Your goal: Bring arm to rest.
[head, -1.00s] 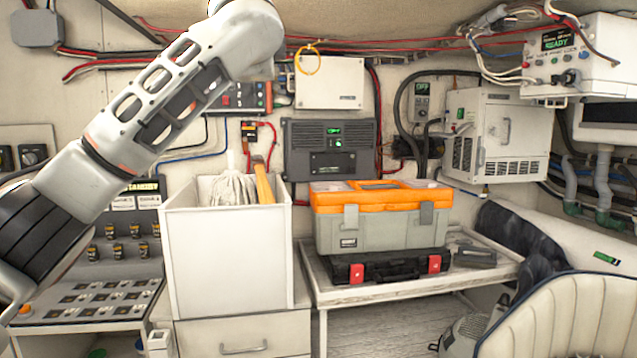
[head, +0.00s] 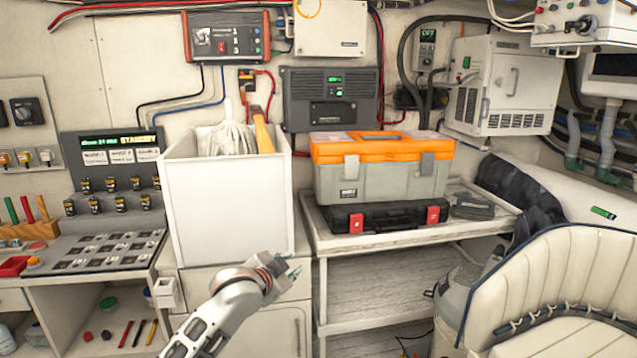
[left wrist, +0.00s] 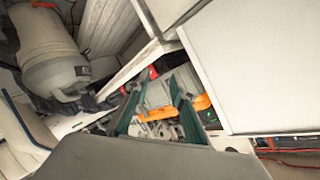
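My left arm (head: 215,315) reaches in from the bottom of the head view, white and grey, in front of the drawer unit below the white bin. Its gripper (head: 285,272) points up and to the right, below the bin's lower right corner. In the left wrist view two dark green fingers (left wrist: 157,112) stand apart, with nothing visibly held between them. The grey and orange toolbox (left wrist: 203,102) shows beyond them, at a distance. My right gripper is in neither view.
The white bin (head: 228,215) holds a mop head and a wooden handle. The toolbox (head: 380,180) sits on a black case (head: 375,217) on a white bench (head: 400,240). A control panel (head: 105,245) is at left, a padded seat (head: 565,290) at right.

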